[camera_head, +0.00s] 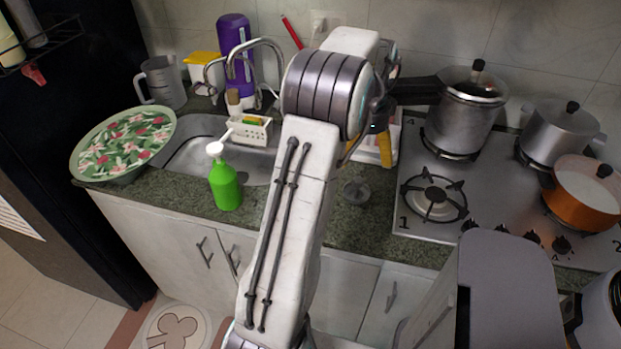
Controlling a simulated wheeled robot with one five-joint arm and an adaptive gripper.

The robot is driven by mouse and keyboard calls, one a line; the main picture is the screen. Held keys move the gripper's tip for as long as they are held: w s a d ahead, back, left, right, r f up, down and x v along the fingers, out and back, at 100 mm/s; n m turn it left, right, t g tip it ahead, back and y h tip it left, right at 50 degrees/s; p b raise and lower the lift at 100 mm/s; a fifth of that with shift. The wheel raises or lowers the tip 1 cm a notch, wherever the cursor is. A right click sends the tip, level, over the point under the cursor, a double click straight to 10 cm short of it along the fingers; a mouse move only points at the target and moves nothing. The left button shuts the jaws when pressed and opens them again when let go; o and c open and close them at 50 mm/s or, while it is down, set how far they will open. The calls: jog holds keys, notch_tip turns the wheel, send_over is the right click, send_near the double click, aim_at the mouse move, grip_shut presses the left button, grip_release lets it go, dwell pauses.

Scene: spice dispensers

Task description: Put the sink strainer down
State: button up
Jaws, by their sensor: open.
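The sink strainer (355,192) is a small dark grey round piece with a raised middle. It lies on the green stone counter (335,232), left of the stove and right of my forearm. My gripper (366,135) is partly hidden behind my arm's wrist joint. Its dark fingers are open and are above and behind the strainer, apart from it in the picture. I see nothing held between the fingers.
A sink (195,150) is at the left, with a green soap bottle (226,188) at its front edge and a floral tray (125,145) beside it. A stove (480,190) with several pots is at the right. Counter around the strainer is clear.

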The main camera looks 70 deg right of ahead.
jog(key=w+a+r+n+t+h, duration=0.1)
jog(key=w+a+r+n, duration=0.3)
jog(key=w+a+n, duration=0.6)
jog(key=w+a+r+n, duration=0.3)
jog(key=w+a, duration=0.5)
jog(key=w, duration=0.5)
jog(key=w+a+n+t, duration=0.25)
jog(key=a+n, duration=0.75)
jog(key=a, duration=0.7)
jog(key=s+a+f+n+y, duration=0.1)
jog(key=s+a+f+n, duration=0.1)
jog(key=s+a+n, duration=0.3)
jog(key=shift+a+f+n, duration=0.2)
jog(key=shift+a+n, duration=1.7)
jog(key=shift+a, duration=0.95)
jog(key=shift+w+t, duration=0.1)
jog(key=shift+t, duration=0.15)
